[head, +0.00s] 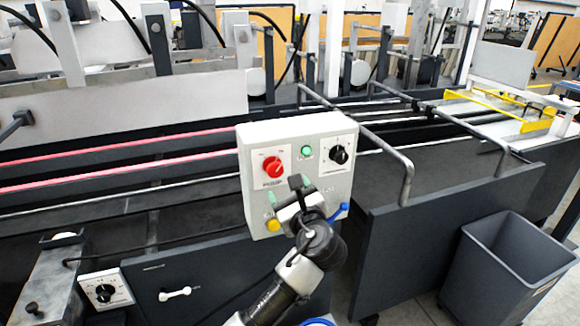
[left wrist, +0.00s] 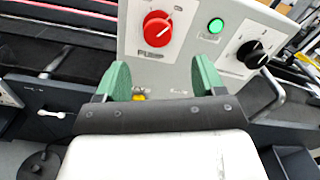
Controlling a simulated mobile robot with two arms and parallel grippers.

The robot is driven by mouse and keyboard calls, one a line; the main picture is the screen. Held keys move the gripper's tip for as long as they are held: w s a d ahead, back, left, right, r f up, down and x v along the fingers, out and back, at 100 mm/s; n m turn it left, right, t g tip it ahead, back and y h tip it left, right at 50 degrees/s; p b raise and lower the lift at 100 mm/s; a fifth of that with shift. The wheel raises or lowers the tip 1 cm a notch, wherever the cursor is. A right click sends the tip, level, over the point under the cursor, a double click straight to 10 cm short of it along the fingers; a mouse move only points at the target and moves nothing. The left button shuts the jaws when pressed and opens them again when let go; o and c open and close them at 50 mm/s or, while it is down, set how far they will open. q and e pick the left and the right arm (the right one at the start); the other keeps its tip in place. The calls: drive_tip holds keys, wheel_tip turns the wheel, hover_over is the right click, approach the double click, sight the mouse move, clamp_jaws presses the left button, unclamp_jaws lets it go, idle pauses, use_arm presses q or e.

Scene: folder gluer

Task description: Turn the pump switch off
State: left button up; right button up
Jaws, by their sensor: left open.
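The pump switch (head: 272,167) is a red rotary knob on the left of a light grey control box (head: 290,133). In the left wrist view the knob (left wrist: 158,28) has "PUMP" printed under it, and its white mark points to the upper right. My left gripper (head: 291,193) is in front of the lower part of the box, below the knob. Its two green fingers (left wrist: 160,76) are spread with nothing between them, and the knob shows above the gap. I cannot tell whether the fingertips touch the box. My right gripper is not in view.
A lit green button (head: 306,152) and a black knob (head: 338,155) share the box. A yellow button (head: 272,225) is low on it. A bent metal rail (head: 408,165) stands to the right. A grey bin (head: 510,255) is at the lower right.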

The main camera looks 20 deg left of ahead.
sight(277, 173)
use_arm(q)
drive_tip(key=x, duration=0.3)
drive_tip(key=shift+a+r+p, duration=0.15)
drive_tip(key=shift+a+p, duration=0.2)
drive_tip(key=shift+a, duration=0.1)
drive_tip(key=x, duration=0.2)
drive_tip(key=p+x, duration=0.1)
drive_tip(key=x, duration=0.2)
drive_tip(key=shift+w+d+f, duration=0.1)
drive_tip(key=shift+w+f, duration=0.1)
drive_tip(key=shift+w, duration=0.1)
drive_tip(key=shift+w+a, duration=0.35)
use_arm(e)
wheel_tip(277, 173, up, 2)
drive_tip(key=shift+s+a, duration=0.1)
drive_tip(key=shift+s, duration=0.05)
use_arm(q)
drive_tip(key=shift+f, duration=0.1)
drive_tip(key=c, duration=0.9)
